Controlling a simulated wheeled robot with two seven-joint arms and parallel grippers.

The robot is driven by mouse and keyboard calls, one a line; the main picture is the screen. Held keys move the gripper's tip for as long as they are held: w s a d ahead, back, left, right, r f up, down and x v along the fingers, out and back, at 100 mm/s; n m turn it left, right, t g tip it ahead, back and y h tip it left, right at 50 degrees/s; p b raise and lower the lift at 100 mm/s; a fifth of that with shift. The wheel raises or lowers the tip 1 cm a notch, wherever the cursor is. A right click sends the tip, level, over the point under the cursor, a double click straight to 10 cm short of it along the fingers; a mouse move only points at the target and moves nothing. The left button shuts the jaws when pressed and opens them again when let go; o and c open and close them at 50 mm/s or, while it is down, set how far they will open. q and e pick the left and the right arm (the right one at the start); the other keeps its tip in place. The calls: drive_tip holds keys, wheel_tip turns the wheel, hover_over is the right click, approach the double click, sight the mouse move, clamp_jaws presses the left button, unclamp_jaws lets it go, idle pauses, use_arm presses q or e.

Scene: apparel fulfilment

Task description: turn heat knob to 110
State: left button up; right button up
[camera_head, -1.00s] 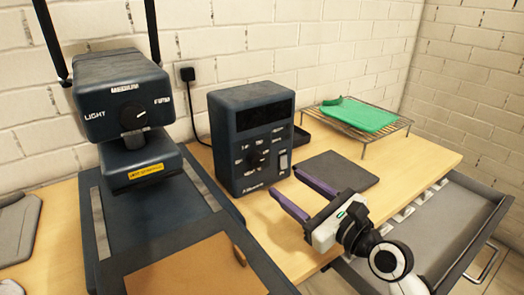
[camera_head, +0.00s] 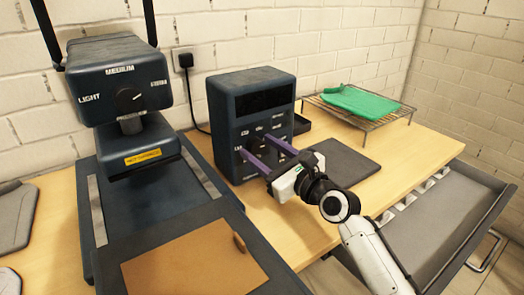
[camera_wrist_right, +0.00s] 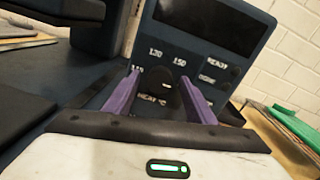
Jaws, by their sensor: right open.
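The dark blue control box (camera_head: 225,108) stands on the wooden table, with a dark display at its top. Its black heat knob (camera_wrist_right: 163,97) shows in the right wrist view, with "130", "150" and "HEAT °C" printed around it; the "110" mark is not clearly readable. My right gripper (camera_head: 258,150) is open in front of the panel. In the right wrist view its two purple fingers (camera_wrist_right: 160,93) stand on either side of the knob, with gaps visible; I cannot tell whether they touch it. My left gripper is not in view.
The heat press (camera_head: 120,85) with its own dial stands at the left, a brown patch (camera_head: 195,262) on its bed. A wire rack (camera_head: 372,118) with a green cloth (camera_head: 358,103) is at the back right. A dark mat (camera_head: 345,160) and open drawer (camera_head: 440,220) lie to the right.

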drive_tip(key=c, duration=1)
drive_tip(key=shift+c, duration=0.2)
